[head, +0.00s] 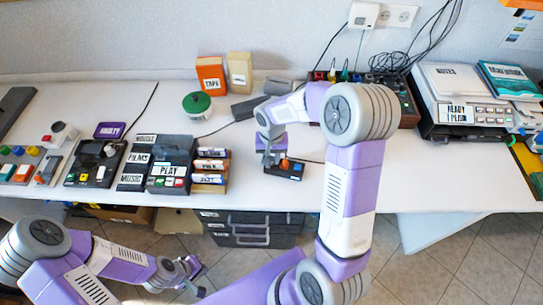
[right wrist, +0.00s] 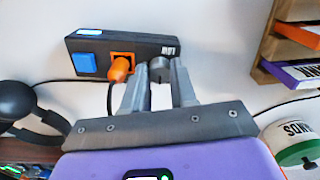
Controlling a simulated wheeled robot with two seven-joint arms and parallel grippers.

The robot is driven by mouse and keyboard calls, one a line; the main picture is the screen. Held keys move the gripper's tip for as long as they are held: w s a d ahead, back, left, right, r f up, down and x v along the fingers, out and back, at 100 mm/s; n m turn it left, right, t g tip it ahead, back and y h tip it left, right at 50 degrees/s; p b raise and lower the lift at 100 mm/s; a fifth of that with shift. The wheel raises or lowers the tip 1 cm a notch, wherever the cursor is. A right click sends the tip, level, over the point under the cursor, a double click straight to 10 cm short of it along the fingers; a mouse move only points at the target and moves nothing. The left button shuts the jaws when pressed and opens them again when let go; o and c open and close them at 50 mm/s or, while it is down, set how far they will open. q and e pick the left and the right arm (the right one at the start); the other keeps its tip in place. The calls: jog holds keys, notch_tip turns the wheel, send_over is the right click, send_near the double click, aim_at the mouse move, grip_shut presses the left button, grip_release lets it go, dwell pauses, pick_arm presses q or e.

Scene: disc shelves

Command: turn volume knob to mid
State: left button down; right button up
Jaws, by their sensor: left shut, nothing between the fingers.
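A small dark box (head: 293,177) stands on the white table in the head view. In the right wrist view the box (right wrist: 140,44) carries a blue button (right wrist: 86,63), an orange plug-like part (right wrist: 120,66) and a grey round knob (right wrist: 160,66). My right gripper (head: 272,159) is over the box. In the right wrist view my right gripper's fingers (right wrist: 160,78) are on either side of the grey knob and appear to touch it. The knob's pointer and marks are not visible. My left gripper (head: 193,277) is shut and empty, low in front of the table.
A rack of labelled cases (head: 210,166) is left of the box, with consoles further left. Headphones (right wrist: 22,108) lie near the box. Cables cross the table; free table lies in front.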

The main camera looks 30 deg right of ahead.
grip_shut()
jog(key=shift+m, duration=0.4)
jog(key=o, duration=0.6)
grip_release()
jog(key=shift+r, duration=0.1)
notch_tip(320, 180, up, 7)
jog(key=p, duration=0.2)
jog(key=shift+r+p, duration=0.2)
jog(key=shift+p, duration=0.1)
